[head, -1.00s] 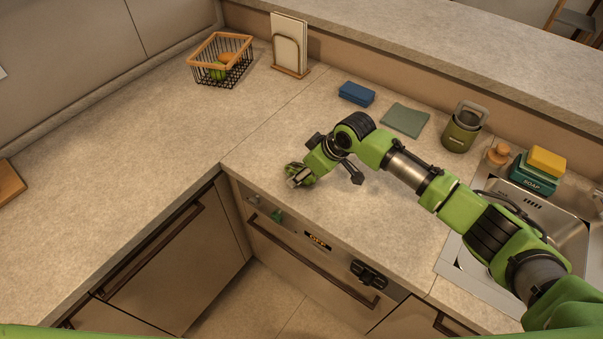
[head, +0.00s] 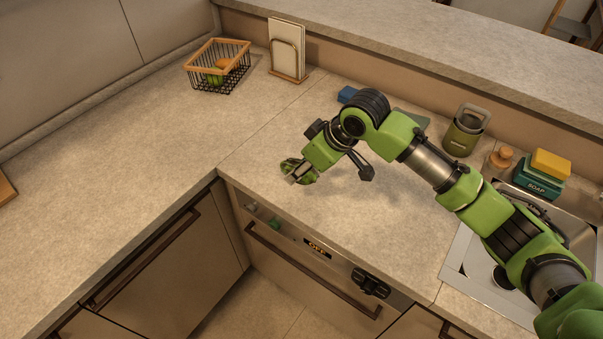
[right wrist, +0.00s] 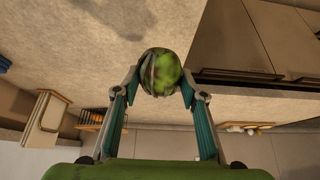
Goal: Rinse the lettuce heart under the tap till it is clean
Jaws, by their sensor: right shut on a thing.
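The lettuce heart (right wrist: 161,70) is a round green thing with grey-brown smears on it, seen in the right wrist view between the two fingers. My right gripper (right wrist: 160,82) is shut on it. In the head view my right arm reaches from the right across the counter, and the gripper (head: 299,172) with the lettuce heart (head: 290,164) is above the counter's inner corner edge. The sink (head: 476,268) is at the right, partly behind my right arm. No tap shows in these views. My left gripper is not in view.
A wire basket (head: 218,70) with fruit and a board rack (head: 288,50) stand at the back. The left counter is mostly clear.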

